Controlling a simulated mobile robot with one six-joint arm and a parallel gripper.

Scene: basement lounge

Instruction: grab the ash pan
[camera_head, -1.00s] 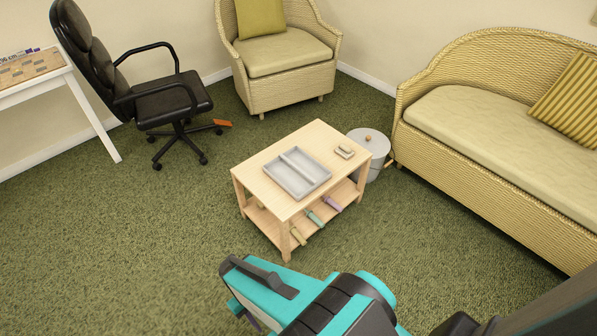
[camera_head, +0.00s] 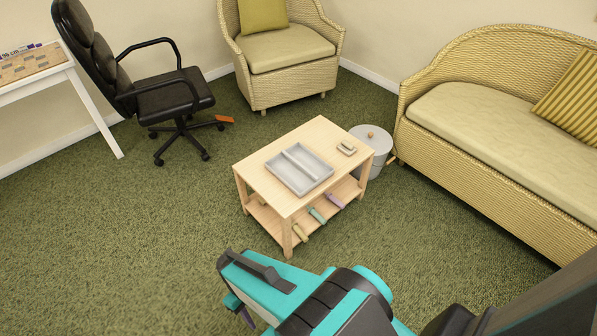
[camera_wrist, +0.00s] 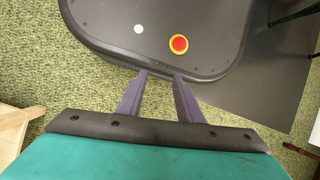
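A grey shallow tray with a divider (camera_head: 301,168), which looks like the ash pan though I cannot be certain, lies on top of a small light wooden table (camera_head: 324,127). Its two compartments look empty. My gripper (camera_wrist: 160,78) shows two purple fingers standing apart with nothing between them in the wrist view. In the head view the teal gripper body is at the bottom, on the near side of the table and well apart from the tray; the fingers are mostly hidden there.
Several coloured-handled items (camera_head: 317,215) lie on the lower shelf. A grey lidded bin (camera_head: 371,141) stands behind the table. A black chair (camera_head: 173,95), armchair (camera_head: 289,57) and sofa (camera_head: 490,125) surround it. Carpet at left is clear.

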